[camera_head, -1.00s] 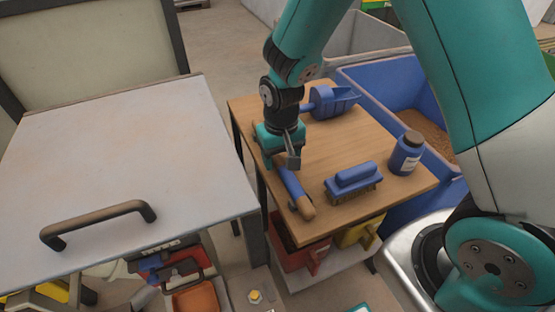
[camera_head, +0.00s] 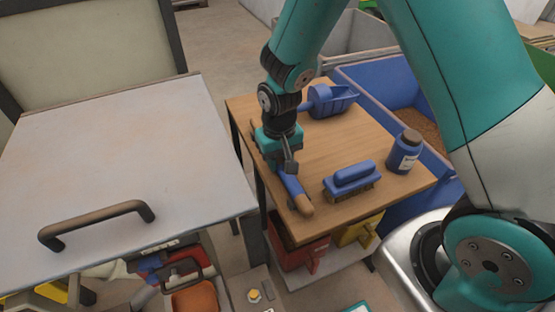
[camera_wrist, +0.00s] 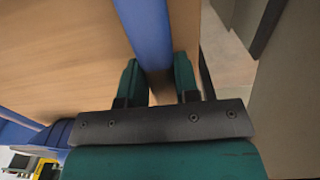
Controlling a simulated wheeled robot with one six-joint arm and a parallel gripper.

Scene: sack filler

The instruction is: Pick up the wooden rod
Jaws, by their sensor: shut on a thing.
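The wooden rod (camera_head: 305,205) lies along the left edge of the small wooden table. It has a rounded wooden end towards me and a blue middle part. My gripper (camera_head: 288,169) is over the rod from above and shut on its blue part. In the wrist view, the blue part of the rod (camera_wrist: 148,35) runs between the two green fingers of my gripper (camera_wrist: 158,80). The far part of the rod is mostly hidden by my gripper. I cannot tell any gap between the rod and the table top.
The wooden table (camera_head: 345,150) also bears a blue brush (camera_head: 352,178), a blue bottle (camera_head: 405,152) and a blue scoop (camera_head: 330,100). A grey lid with a handle (camera_head: 98,222) stands left. A blue bin (camera_head: 375,75) of grain stands behind right.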

